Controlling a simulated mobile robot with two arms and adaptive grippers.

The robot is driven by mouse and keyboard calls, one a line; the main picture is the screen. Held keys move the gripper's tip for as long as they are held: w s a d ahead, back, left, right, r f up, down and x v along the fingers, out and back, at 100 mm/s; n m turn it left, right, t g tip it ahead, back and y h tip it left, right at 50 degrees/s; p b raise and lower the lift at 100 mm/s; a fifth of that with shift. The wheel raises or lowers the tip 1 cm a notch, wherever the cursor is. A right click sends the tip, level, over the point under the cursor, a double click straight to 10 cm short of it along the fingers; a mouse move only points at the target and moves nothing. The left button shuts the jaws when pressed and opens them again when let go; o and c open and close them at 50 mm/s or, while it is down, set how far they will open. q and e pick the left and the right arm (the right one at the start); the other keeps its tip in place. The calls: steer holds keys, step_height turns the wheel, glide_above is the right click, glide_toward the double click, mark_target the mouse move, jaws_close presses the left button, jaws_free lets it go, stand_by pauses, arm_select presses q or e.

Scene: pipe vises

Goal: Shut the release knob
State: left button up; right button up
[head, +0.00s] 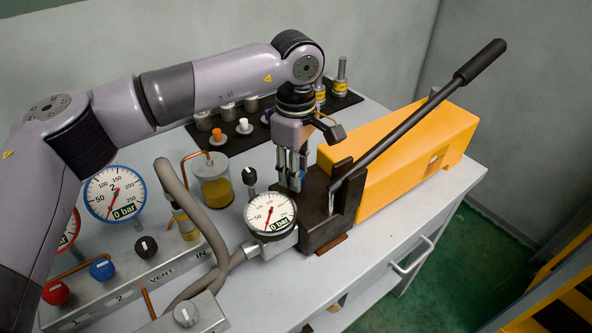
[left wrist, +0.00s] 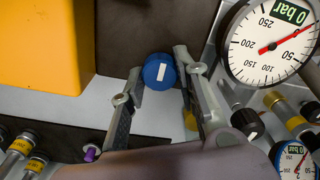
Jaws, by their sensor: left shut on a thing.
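The release knob (left wrist: 158,72) is a round blue knob with a white bar mark, seen in the left wrist view close to the dark pump block (left wrist: 140,30). My left gripper (left wrist: 159,66) has its two fingertips on either side of the knob and is shut on it. In the head view my left gripper (head: 291,180) points down beside the pump's dark block (head: 320,208), and it hides the knob there. The yellow hand pump (head: 405,150) has a long black lever (head: 420,115) slanting up to the right. My right gripper is in neither view.
A pump gauge (head: 270,213) reading 0 bar stands just in front of my gripper. A valve manifold (head: 125,280) with red, blue and black knobs, a hose (head: 200,215) and a jar of yellow fluid (head: 213,180) lie left. A black mat (head: 245,135) holds several fittings behind.

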arm_select(q)
steer(key=shift+r, duration=0.1)
steer(key=o, duration=1.2)
steer(key=shift+c, duration=0.2)
step_height(320, 180, up, 12)
